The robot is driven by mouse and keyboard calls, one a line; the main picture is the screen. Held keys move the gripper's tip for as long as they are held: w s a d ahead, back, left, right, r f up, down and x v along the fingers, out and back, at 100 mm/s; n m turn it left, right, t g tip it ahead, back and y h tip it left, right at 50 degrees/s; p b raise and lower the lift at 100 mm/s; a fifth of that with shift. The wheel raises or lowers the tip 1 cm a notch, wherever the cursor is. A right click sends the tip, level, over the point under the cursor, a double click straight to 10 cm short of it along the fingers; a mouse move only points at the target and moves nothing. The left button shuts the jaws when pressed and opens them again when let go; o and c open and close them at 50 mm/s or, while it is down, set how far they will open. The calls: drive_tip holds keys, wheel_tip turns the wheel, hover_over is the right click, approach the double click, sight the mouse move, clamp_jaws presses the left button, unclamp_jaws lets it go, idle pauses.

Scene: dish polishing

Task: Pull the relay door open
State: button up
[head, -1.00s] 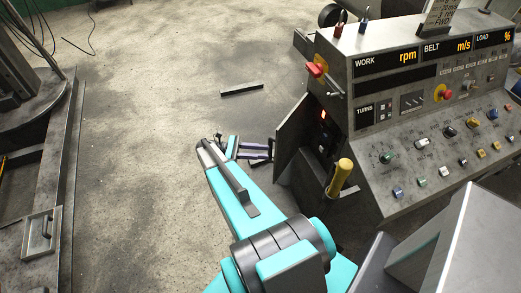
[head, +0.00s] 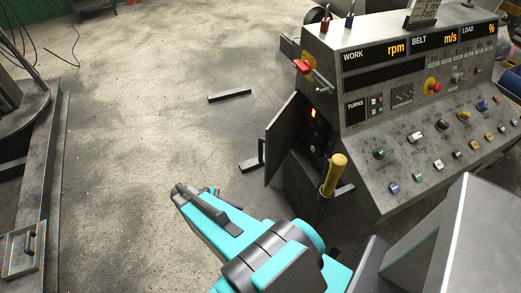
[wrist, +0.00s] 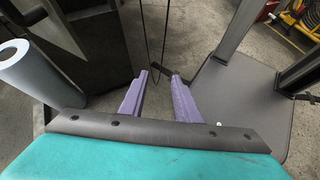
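The relay door (head: 284,139) is a dark metal panel on the left side of the grey console. It stands swung open, showing a dark recess with a small red light (head: 313,113). Its black bar handle (head: 261,151) is on its outer left face. My gripper (head: 212,191) is below and left of the handle, apart from it, and mostly hidden behind my arm in the head view. In the wrist view its two purple fingers (wrist: 160,78) are spread with nothing between them. I cannot tell which dark panel in the wrist view is the door.
A yellow-gripped lever (head: 334,175) stands in front of the recess. A red knob (head: 302,66) sticks out above the door. Dark bars (head: 230,96) lie on the floor left of the console. The floor to the left is mostly clear, up to a metal frame (head: 55,170).

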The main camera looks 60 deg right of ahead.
drive_tip(key=s+a+f+m+t+y+b, duration=0.1)
drive_tip(key=a+f, duration=0.4)
drive_tip(key=a, duration=0.6)
drive_tip(key=s+a+f+m+t+y+b, duration=0.2)
drive_tip(key=s+a+f+m+y+b, duration=0.1)
drive_tip(key=a, duration=0.9)
wheel_tip(320, 180, down, 2)
drive_tip(key=s+m+y, duration=0.1)
drive_tip(key=s+y, duration=0.1)
drive_tip(key=s, duration=0.1)
drive_tip(key=shift+a+t+b, duration=0.2)
drive_tip(key=shift+t+b, duration=0.1)
drive_tip(key=shift+o, duration=0.3)
drive_tip(key=shift+a, duration=0.1)
